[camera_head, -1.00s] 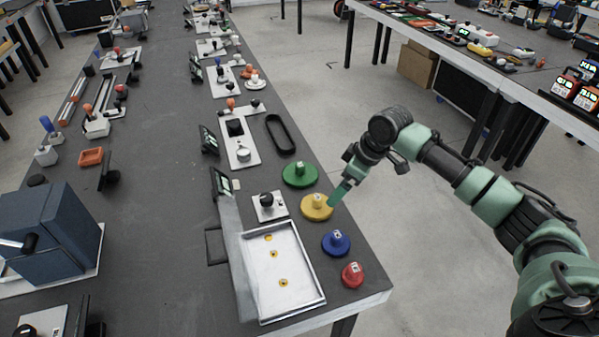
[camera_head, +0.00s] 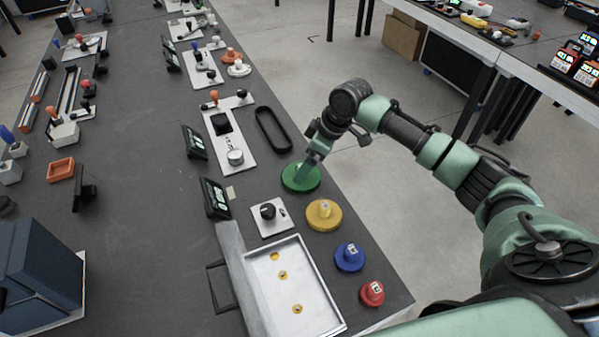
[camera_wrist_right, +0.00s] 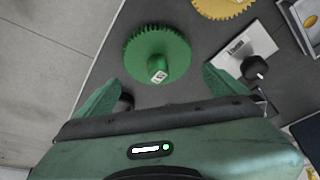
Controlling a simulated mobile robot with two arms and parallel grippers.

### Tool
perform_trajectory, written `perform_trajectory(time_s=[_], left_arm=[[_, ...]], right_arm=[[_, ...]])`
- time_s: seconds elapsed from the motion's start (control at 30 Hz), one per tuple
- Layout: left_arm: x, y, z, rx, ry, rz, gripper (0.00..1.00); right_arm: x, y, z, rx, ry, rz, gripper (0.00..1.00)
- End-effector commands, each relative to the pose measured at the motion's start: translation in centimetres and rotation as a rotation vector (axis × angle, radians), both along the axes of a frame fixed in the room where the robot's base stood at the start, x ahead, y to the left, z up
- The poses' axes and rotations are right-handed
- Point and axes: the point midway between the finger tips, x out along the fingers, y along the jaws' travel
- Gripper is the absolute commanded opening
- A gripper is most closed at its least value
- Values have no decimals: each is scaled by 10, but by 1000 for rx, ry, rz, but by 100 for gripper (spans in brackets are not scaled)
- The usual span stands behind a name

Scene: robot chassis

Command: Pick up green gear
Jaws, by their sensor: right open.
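The green gear (camera_head: 289,178) lies flat on the dark table near its right edge, hub upward. It is partly hidden by my right gripper (camera_head: 306,172) in the head view. In the right wrist view the green gear (camera_wrist_right: 157,54) is ahead of the open fingers, its labelled hub standing between their lines. My right gripper (camera_wrist_right: 160,92) is open and empty, with green fingertips spread on either side. I cannot tell its exact height above the gear. My left gripper is not in view.
A yellow gear (camera_head: 324,215), a blue gear (camera_head: 349,257) and a red gear (camera_head: 372,293) line the table edge. A metal tray (camera_head: 325,297) and a black-knobbed plate (camera_head: 271,217) are beside them. A black oval ring (camera_head: 273,129) lies beyond the green gear.

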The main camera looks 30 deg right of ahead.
Motion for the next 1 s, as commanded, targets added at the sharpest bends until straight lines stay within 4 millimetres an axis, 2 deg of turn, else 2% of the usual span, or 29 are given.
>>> perform_trajectory(time_s=[0.1, 0.2, 0.4, 0.63, 0.8, 0.83, 1.0], left_arm=[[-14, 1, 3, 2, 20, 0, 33], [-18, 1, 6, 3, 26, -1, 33], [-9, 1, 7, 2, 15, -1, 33], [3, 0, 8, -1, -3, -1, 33], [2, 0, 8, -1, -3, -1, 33], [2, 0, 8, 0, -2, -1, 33], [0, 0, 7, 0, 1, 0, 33]], right_arm=[[5, 4, -13, 1, 2, 0, 100], [10, 8, -28, 1, 4, 0, 100], [16, 12, -48, -1, 1, 0, 100], [16, 12, -49, -2, 0, 1, 100], [16, 12, -49, -1, -1, 1, 53], [16, 12, -49, -1, -1, 1, 47], [16, 12, -48, 0, -2, 1, 47]])
